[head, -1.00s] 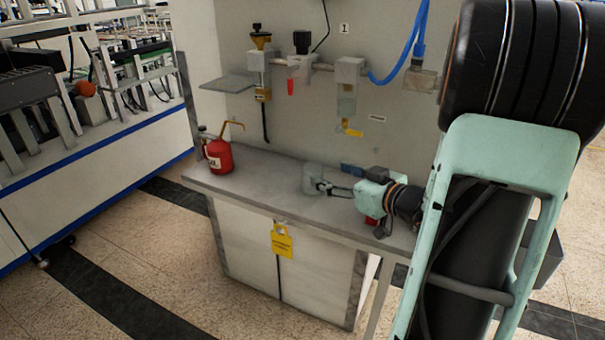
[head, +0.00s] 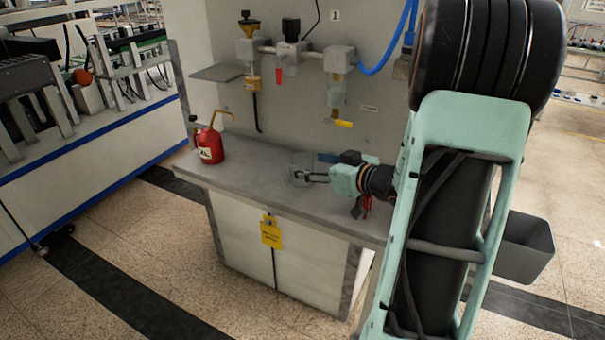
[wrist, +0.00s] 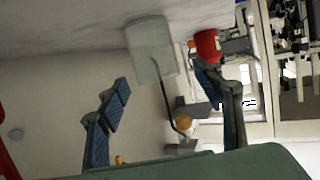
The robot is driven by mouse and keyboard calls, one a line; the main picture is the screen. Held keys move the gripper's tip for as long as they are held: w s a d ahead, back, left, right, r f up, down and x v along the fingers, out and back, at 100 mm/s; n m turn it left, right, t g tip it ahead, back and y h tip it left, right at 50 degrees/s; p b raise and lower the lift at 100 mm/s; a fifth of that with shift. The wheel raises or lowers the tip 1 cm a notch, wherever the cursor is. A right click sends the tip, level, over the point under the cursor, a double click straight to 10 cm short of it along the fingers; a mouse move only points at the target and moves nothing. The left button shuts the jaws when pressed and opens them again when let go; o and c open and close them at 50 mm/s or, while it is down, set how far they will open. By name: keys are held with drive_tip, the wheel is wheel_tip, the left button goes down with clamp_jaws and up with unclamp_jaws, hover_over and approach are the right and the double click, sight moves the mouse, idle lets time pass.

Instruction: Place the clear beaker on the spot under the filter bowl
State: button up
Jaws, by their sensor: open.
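The clear beaker (head: 302,163) stands on the bench top, left of my gripper (head: 317,178) in the head view. In the wrist view the beaker (wrist: 150,45) appears just beyond the gap between the two fingertips of my gripper (wrist: 165,82), nearer the left one. My gripper is open; no finger visibly grips the beaker. The spot beneath is not distinguishable.
A red oil can (head: 210,146) stands at the bench's left. A grey shelf (head: 216,73) juts from the wall above it. A yellow tag (head: 271,233) hangs on the bench front. The bench (head: 250,165) is clear between can and beaker.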

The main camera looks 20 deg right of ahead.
sight(296, 159)
drive_tip(key=x, duration=0.4)
drive_tip(key=shift+w+d, duration=0.1)
drive_tip(key=shift+w, duration=0.05)
drive_tip(key=shift+c, duration=0.6)
drive_tip(key=c, duration=1.2)
